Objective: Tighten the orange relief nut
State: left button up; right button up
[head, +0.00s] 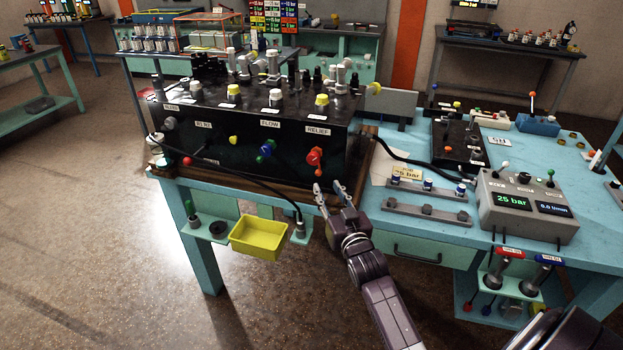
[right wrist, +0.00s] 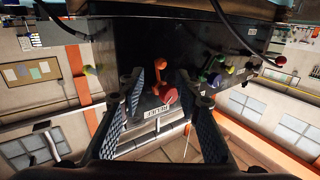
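Below the RELIEF label on the front of the black manifold block (head: 240,155) is a red knob (head: 314,156). It also shows in the right wrist view (right wrist: 169,95). A small orange part (head: 319,173) sits just under it and shows in the right wrist view (right wrist: 160,66). I cannot tell for sure which orange part is the relief nut. My right gripper (head: 329,187) is open and empty, just below and in front of these parts. In the right wrist view the knob and orange part lie between its fingers (right wrist: 161,78), apparently untouched. My left gripper is out of view.
A yellow bin (head: 259,238) hangs at the bench front, left of my right gripper. A black hose (head: 245,177) runs across the block's front. A grey console (head: 525,208) reading 25 bar stands on the blue bench at right. Blue and green fittings (head: 265,150) neighbour the knob.

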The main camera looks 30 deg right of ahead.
aim_at(319, 175)
jog(key=p+x, duration=0.1)
jog(key=x, duration=0.4)
jog(key=shift+a, duration=0.1)
jog(key=shift+w, duration=0.55)
jog(key=shift+w+d, duration=0.15)
jog(key=shift+d, duration=0.15)
jog(key=c, duration=0.7)
jog(key=shift+f, duration=0.1)
grip_shut()
